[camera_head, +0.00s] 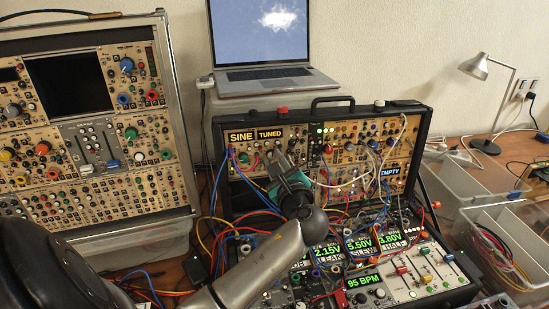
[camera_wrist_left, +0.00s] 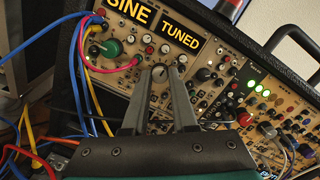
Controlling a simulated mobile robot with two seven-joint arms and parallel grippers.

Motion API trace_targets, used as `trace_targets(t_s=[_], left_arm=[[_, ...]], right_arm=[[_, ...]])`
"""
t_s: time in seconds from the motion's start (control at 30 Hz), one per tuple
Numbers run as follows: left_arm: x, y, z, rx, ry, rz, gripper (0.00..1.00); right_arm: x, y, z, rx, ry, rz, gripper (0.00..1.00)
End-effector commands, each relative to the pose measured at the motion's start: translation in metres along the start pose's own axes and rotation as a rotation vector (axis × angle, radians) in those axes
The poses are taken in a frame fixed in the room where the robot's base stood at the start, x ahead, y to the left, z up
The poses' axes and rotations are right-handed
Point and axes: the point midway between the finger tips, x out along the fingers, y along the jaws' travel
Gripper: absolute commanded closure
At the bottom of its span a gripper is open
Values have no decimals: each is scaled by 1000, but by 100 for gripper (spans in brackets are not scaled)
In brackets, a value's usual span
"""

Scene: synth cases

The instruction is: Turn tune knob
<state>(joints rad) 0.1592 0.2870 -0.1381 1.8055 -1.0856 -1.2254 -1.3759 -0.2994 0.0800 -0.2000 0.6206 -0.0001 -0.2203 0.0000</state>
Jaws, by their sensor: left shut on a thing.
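The synthesizer case (camera_head: 325,110) stands open on the table, and its upper panel carries lit displays reading "SINE" (camera_head: 241,137) and "TUNED" (camera_head: 270,133). These also show large in the left wrist view, as the "SINE" label (camera_wrist_left: 131,11) and the "TUNED" label (camera_wrist_left: 180,33). My left gripper (camera_wrist_left: 160,75) is shut on a small round knob (camera_wrist_left: 159,73) just below these labels. In the head view my left gripper (camera_head: 272,165) reaches the panel under "TUNED" and hides the knob. My right gripper is not in view.
Patch cables in several colours hang across both panels, with blue, red and yellow ones (camera_wrist_left: 83,60) left of the gripper. A laptop (camera_head: 265,75) stands behind, another module rack (camera_head: 90,130) at the left. A lamp (camera_head: 489,100) and clear bins (camera_head: 500,235) are at the right.

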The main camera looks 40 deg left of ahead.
Motion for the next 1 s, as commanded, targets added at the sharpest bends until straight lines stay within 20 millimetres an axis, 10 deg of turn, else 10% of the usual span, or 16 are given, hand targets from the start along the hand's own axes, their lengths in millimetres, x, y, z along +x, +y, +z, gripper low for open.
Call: trace_targets(t_s=[0.7, 0.73, 1.0], left_arm=[[0, 0, 0, -95, 3, 12, 100], [0, 0, 0, -95, 3, 12, 72], [0, 0, 0, -94, 3, 11, 44]], right_arm=[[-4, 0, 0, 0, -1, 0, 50], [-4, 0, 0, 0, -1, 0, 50], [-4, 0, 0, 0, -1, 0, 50]])
